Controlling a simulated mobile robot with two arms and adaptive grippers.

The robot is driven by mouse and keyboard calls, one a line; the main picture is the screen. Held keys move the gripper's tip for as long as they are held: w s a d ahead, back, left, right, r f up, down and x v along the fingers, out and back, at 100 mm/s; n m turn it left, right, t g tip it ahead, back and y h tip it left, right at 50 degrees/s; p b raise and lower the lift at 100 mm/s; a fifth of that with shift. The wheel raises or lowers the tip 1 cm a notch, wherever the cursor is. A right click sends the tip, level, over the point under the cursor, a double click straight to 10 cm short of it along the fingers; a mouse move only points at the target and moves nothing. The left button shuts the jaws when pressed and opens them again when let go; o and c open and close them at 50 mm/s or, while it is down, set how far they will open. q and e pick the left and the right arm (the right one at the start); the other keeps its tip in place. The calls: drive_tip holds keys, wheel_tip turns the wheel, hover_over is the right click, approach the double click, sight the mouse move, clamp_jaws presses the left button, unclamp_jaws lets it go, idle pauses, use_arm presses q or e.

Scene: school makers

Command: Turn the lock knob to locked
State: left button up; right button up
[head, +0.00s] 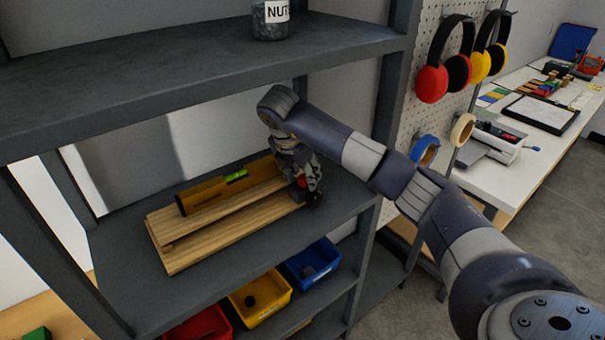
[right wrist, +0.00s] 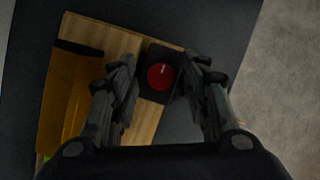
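The lock knob (right wrist: 160,77) is a round red dial with a short white mark, on a black base (right wrist: 158,60). In the right wrist view the mark points nearly straight up. The base sits at the end of a wooden board (head: 168,256) on the middle shelf. In the head view my right gripper (head: 306,183) hides most of the knob; only a bit of red shows. In the right wrist view my right gripper (right wrist: 160,62) is open, one finger on each side of the knob, with no clear contact. My left gripper is out of view.
A yellow spirit level (head: 205,194) lies along the board. The upper shelf (head: 180,65) runs above, with a jar (head: 270,22) on it. Red (head: 203,325), yellow (head: 262,297) and blue (head: 311,262) bins stand below. A pegboard (head: 415,115) with ear defenders is at the right.

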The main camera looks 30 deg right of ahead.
sight(302, 177)
drive_tip(key=shift+r, duration=0.1)
drive_tip(key=shift+a+r, duration=0.1)
drive_tip(key=shift+r, duration=0.15)
drive_tip(key=v, duration=0.2)
drive_tip(key=shift+s+a+r, duration=0.15)
drive_tip(key=shift+a+r, duration=0.15)
drive_tip(key=s+a, duration=0.5)
drive_tip(key=a, duration=0.5)
drive_tip(key=shift+s+a+f, duration=0.15)
drive_tip(key=shift+s, duration=0.05)
